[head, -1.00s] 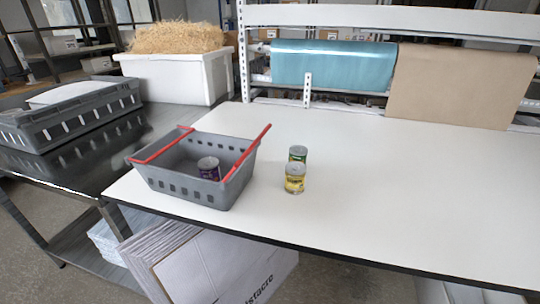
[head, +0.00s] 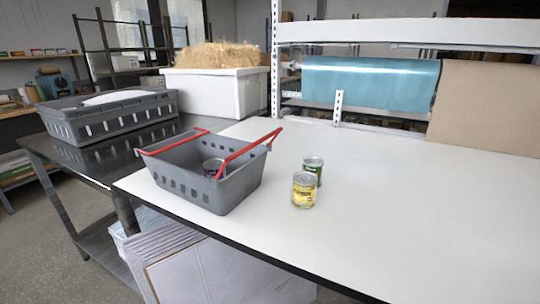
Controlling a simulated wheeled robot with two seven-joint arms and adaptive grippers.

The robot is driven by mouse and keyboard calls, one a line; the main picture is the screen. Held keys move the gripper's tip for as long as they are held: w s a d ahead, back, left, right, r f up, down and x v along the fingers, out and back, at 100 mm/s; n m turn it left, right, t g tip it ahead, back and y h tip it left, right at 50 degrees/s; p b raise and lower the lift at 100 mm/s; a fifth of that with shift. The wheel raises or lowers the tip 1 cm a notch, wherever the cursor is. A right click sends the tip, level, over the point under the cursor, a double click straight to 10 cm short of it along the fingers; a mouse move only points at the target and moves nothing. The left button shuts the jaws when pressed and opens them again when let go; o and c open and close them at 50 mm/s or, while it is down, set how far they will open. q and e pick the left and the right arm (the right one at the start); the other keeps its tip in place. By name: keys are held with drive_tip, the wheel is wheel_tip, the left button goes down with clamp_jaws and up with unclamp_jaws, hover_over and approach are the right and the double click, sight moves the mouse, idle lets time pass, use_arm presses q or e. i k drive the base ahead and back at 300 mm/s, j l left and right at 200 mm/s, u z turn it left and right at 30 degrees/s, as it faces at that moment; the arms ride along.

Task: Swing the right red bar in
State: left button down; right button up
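A grey plastic basket (head: 188,190) with square holes in its sides stands on the white table. Its right red bar (head: 250,152) runs along the right side, with its far end sticking up above the rim. Its left red bar (head: 172,143) lies low near the left rim. A dark can (head: 213,167) stands inside the basket, partly hidden by the front wall. Neither of my grippers shows in the head view.
A grey crate (head: 110,118) and a white bin of straw (head: 215,92) are on the dark table behind left. The table's right part is clear.

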sight(274, 133)
drive_tip(key=k+j, duration=0.2)
drive_tip(key=k, duration=0.25)
drive_tip(key=k+j+u, duration=0.1)
drive_tip(key=k, duration=0.35)
drive_tip(key=k+j, duration=0.35)
drive_tip(key=k+u, duration=0.05)
drive_tip(key=k, duration=0.05)
